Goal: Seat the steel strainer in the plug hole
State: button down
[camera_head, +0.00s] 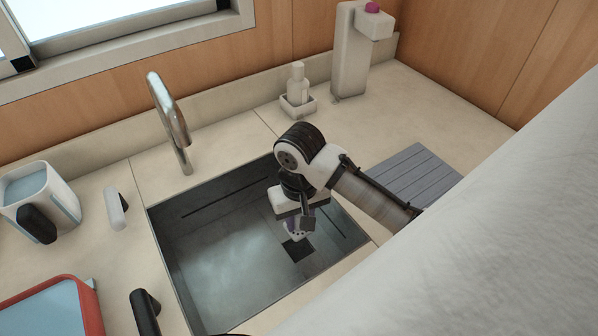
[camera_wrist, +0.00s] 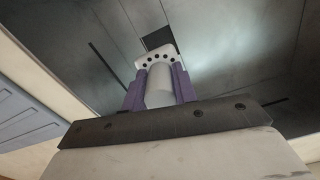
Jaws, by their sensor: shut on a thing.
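The steel strainer (camera_wrist: 154,54) shows in the wrist view as a pale rim with a row of dark holes and a pale cylindrical stem. My gripper (camera_wrist: 159,82) is shut on the stem, with a purple finger on each side. In the head view my gripper (camera_head: 295,226) points down inside the sink (camera_head: 215,270), and the strainer is mostly hidden there. The plug hole (camera_head: 298,250) looks like a dark square on the sink floor. In the wrist view the plug hole (camera_wrist: 158,38) shows just beyond the strainer's rim, partly covered by it. I cannot tell the strainer's height above the floor.
A tap (camera_head: 170,120) stands behind the sink. A grey ribbed mat (camera_head: 410,175) lies to its right. A bottle in a holder (camera_head: 298,88) and a white dispenser (camera_head: 352,52) stand at the back. A white container (camera_head: 55,200) and a red-rimmed tray (camera_head: 92,300) are left.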

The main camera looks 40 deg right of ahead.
jog(key=shift+f+b, duration=1.8)
jog(key=shift+f, duration=0.7)
jog(key=shift+f+b, duration=1.15)
jog(key=shift+f, duration=0.55)
